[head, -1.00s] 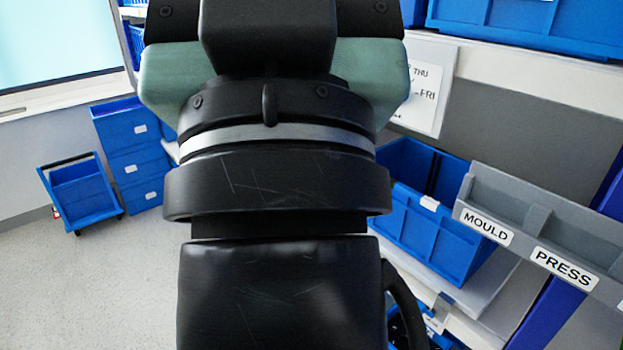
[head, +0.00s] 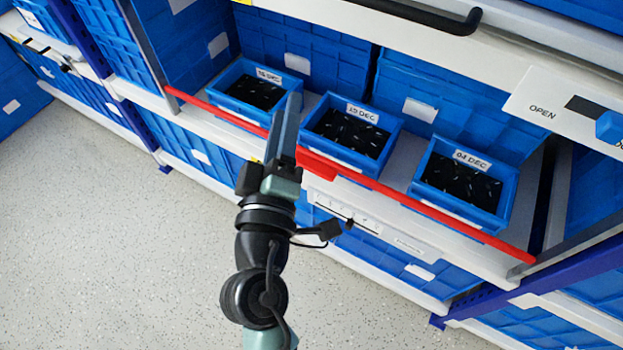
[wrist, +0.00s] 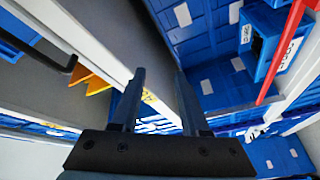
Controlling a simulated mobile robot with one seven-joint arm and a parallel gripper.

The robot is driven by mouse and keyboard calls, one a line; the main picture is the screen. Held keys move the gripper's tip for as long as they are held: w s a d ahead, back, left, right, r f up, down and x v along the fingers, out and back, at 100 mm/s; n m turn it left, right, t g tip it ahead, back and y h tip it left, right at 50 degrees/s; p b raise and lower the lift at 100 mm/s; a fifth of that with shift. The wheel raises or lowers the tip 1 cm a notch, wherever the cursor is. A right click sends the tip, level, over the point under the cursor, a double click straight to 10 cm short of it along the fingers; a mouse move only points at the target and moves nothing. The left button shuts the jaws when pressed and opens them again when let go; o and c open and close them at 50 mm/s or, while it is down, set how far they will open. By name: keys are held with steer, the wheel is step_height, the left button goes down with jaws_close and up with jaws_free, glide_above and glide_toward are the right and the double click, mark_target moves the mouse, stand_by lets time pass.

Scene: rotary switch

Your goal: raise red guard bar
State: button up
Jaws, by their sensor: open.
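The red guard bar (head: 400,198) runs slanting across the front of a shelf with small blue bins behind it. A thicker red piece (head: 322,168) sits near its middle. My gripper (head: 291,108) overlaps the bar in the head view, left of the thick piece, and hides a short stretch of it. In the wrist view my gripper (wrist: 160,88) has its two fingers apart with nothing held between them. There the red bar (wrist: 284,48) lies at the upper right, clear of both fingers.
Labelled bins (head: 350,134) of dark parts stand behind the bar. A white ledge with a black handle (head: 420,14) lies above; it is close left in the wrist view. A blue knob (head: 610,127) by "OPEN" is at the right. The floor (head: 120,240) at left is clear.

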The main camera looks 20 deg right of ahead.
mark_target(312, 173)
steer(key=s+f+n+g+b, duration=0.1)
steer(key=s+f+n+b, duration=0.25)
steer(key=f, duration=0.75)
steer(key=s+f+n+b, duration=0.2)
steer(key=s+f+b, duration=0.15)
steer(key=f, duration=0.75)
steer(key=shift+n+y, duration=0.25)
steer(key=shift+y, duration=0.05)
steer(key=x, duration=1.3)
steer(key=shift+w+f, duration=0.2)
steer(key=shift+w, duration=0.15)
steer(key=shift+c, duration=0.2)
jaws_close()
